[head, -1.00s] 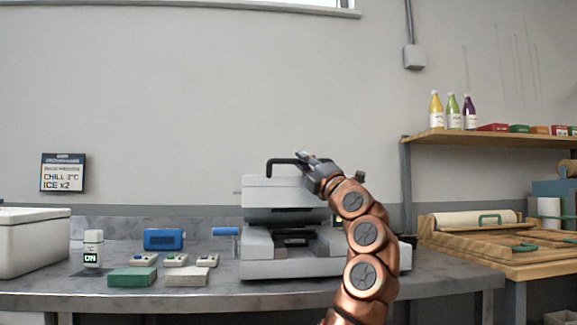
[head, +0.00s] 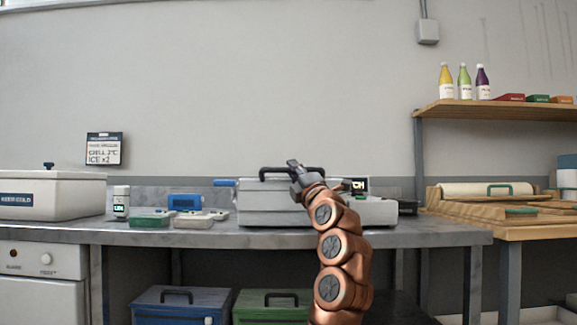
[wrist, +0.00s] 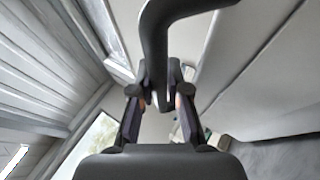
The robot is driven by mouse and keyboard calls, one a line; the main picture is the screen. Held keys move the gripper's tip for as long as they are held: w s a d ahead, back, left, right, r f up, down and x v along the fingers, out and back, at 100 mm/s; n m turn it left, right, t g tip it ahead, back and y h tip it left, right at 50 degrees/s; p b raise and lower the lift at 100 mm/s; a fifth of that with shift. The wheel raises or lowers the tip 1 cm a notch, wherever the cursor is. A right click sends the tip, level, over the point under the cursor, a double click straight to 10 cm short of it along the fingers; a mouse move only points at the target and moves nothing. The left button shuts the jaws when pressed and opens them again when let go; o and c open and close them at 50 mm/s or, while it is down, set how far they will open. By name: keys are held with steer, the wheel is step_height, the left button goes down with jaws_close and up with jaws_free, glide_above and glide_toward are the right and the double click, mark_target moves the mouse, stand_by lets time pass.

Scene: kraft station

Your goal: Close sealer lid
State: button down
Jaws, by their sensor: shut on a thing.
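The sealer (head: 360,212) is a light grey machine on the counter, right of the middle in the head view. Its pale lid (head: 270,203) faces me, with no open gap showing beneath it. A black bar handle (head: 275,171) stands along the lid's top. My gripper (head: 297,168) is at the right part of this handle and shut on it. In the wrist view, the dark handle (wrist: 157,45) runs down between the fingers of my gripper (wrist: 161,95). My arm hides part of the sealer's front, so I cannot tell whether the lid is fully seated.
A white cooler (head: 50,193) stands at the counter's left. Small boxes, including a green one (head: 150,220), lie left of the sealer. Blue (head: 180,308) and green (head: 270,305) bins sit below the counter. A wooden shelf (head: 500,110) with bottles is at the right.

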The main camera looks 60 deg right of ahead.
steer(key=shift+s+d+f, duration=0.2)
steer(key=shift+s+f, duration=0.2)
steer(key=shift+w+a+f, duration=0.1)
steer(key=shift+w, duration=0.05)
steer(key=c, duration=1.4)
jaws_free()
steer(key=shift+w, duration=0.15)
